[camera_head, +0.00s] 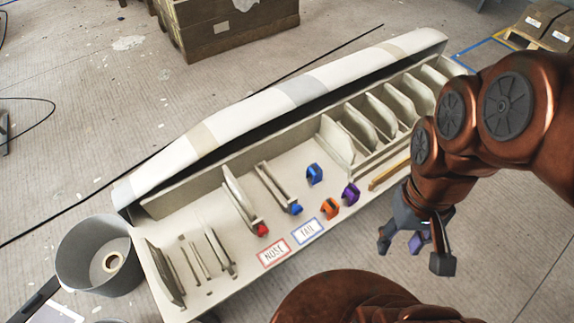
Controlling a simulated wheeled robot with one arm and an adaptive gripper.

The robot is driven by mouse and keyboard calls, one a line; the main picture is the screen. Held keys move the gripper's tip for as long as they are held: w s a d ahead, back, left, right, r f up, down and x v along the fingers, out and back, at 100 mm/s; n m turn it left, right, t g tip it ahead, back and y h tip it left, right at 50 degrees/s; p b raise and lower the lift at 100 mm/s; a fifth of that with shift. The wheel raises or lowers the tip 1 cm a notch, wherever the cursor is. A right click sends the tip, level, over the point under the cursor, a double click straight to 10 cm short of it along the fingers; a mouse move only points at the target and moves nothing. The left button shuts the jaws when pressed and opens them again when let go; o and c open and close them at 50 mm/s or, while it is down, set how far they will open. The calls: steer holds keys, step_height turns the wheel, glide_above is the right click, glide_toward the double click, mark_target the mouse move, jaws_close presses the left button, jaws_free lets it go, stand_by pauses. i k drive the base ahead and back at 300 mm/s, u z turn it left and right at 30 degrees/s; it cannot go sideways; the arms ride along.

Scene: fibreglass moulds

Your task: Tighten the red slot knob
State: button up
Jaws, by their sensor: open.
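The red slot knob (262,229) sits at the front end of a slotted rib holder on the long mould bench (185,235), just above the NOSE label (273,253). A blue knob (296,209) is at the end of the neighbouring slot, above the TAIL label (308,230). My gripper (412,253) is open, with its fingers spread. It is right of the bench's front edge in the picture, well apart from the red knob. A small purple patch shows between its fingers; I cannot tell what it belongs to.
Blue (314,173), orange (329,208) and purple (350,193) clips stand on the bench right of the knobs. A grey bucket (72,265) stands at left, a wooden crate (235,30) behind.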

mark_target(263, 231)
steer(key=k, duration=1.45)
steer(key=u, duration=1.85)
